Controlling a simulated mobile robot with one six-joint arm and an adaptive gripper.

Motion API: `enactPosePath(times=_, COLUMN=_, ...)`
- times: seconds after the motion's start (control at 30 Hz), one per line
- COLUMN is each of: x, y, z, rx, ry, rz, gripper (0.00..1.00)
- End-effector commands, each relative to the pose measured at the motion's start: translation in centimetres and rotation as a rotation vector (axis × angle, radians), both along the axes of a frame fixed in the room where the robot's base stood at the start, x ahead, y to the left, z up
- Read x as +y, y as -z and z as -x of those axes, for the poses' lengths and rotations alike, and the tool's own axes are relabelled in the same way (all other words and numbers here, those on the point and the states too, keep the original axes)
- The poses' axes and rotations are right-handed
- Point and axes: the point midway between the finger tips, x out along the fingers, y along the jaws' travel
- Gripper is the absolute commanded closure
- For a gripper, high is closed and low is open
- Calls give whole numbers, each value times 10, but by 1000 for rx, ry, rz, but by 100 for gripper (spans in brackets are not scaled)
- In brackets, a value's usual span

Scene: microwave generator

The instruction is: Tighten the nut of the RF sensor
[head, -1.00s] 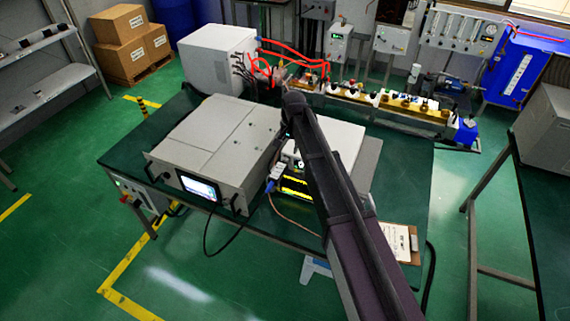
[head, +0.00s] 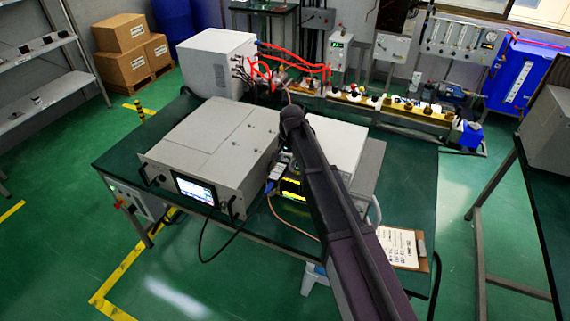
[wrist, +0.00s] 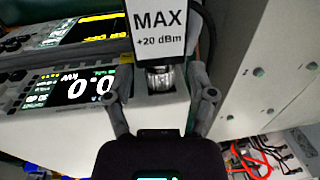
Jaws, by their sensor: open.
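The RF sensor (wrist: 158,28), with a white label reading MAX +20 dBm, fills the top middle of the wrist view. Its metal nut (wrist: 161,78) is just below the label. My gripper (wrist: 160,100) is open, with one grey finger on each side of the nut. Gaps show between the fingers and the nut, though exact depth is hard to judge. In the head view, a small white and blue part (head: 275,174) beside my arm looks like the sensor. My arm hides the gripper and nut there.
Lit display panels (wrist: 75,88) lie left of the gripper in the wrist view, and a pale box side (wrist: 250,70) stands close on the right. In the head view, a large grey cabinet (head: 215,140) is left of my arm. A clipboard (head: 400,248) lies at the right.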

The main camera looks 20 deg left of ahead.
Motion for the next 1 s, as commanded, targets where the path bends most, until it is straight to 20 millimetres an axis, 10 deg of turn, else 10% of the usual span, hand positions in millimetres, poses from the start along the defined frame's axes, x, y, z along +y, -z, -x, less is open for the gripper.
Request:
enactPosePath(times=0.4, x=0, y=3, z=0, rx=0, ry=0, rz=0, gripper=29)
enactPosePath(times=0.67, x=0, y=3, z=0, rx=0, ry=0, rz=0, gripper=100)
enactPosePath(times=1.0, x=0, y=3, z=1, rx=-1, ry=0, rz=-18, gripper=100)
